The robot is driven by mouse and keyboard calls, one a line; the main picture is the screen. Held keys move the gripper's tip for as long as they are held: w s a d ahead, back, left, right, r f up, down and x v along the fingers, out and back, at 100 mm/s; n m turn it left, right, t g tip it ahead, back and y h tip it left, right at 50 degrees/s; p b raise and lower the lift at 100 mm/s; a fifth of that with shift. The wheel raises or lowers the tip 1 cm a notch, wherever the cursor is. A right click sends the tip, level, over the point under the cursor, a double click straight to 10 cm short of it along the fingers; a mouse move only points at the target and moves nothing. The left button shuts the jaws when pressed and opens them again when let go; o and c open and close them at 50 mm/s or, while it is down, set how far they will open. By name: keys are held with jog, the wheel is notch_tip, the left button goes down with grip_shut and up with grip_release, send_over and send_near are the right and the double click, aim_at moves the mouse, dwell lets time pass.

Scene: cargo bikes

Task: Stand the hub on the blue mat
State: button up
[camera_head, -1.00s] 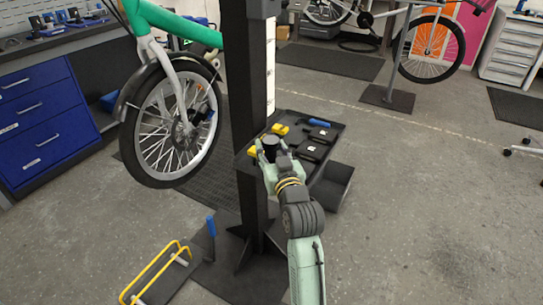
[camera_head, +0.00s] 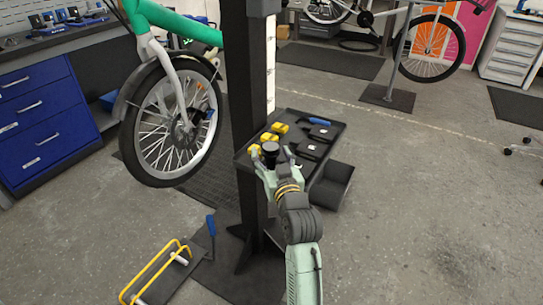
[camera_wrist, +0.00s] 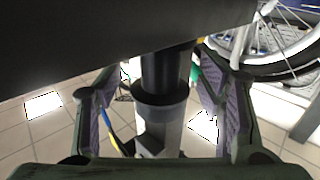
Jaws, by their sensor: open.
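The hub (camera_head: 270,148) is a short black cylinder near the front edge of the dark tray (camera_head: 246,163). My gripper (camera_head: 273,155) is open, with one finger on each side of it. In the wrist view the hub (camera_wrist: 160,95) shows as a dark cylinder with a wider collar between the two spread fingers; gaps show on both sides. That view seems turned over, with the tray's dark surface filling its top, so the hub looks upright. I cannot make out a blue mat.
Yellow blocks (camera_head: 269,138), dark parts (camera_head: 313,150) and a blue-handled tool (camera_head: 319,121) lie on the tray. A black post (camera_head: 252,90) rises at its left, beside a bike wheel (camera_head: 172,125). A dark bin (camera_head: 334,184) sits below right. Open floor lies to the right.

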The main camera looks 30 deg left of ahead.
jog(key=shift+r+p, duration=0.3)
jog(key=v, duration=1.2)
jog(key=shift+f, duration=0.1)
